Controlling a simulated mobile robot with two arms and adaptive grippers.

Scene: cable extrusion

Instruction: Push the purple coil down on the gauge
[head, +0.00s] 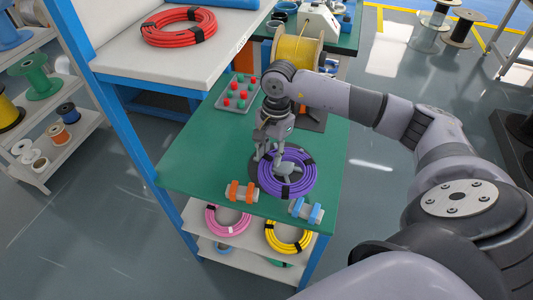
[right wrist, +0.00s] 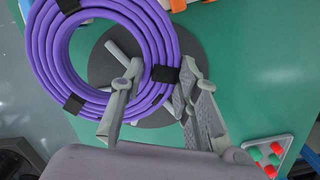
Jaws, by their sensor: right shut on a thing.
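The purple coil (head: 308,183), bound with black bands, is over the gauge, a dark round plate (head: 254,169) with grey arms at its middle. In the right wrist view the coil (right wrist: 62,45) is off-centre over the plate (right wrist: 192,52), and a grey arm of the gauge shows inside its ring. I cannot tell how far the coil is above the plate. My right gripper (head: 268,155) is shut on the coil's near side in the wrist view (right wrist: 157,110), one finger inside the ring and one outside. My left gripper is not in view.
An orange-and-white block (head: 241,191) and a blue-and-white block (head: 306,210) lie at the green table's front edge. A tray of red and green pegs (head: 228,105) and a yellow spool (head: 297,48) stand behind. A white shelf (head: 112,55) with a red coil is at left.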

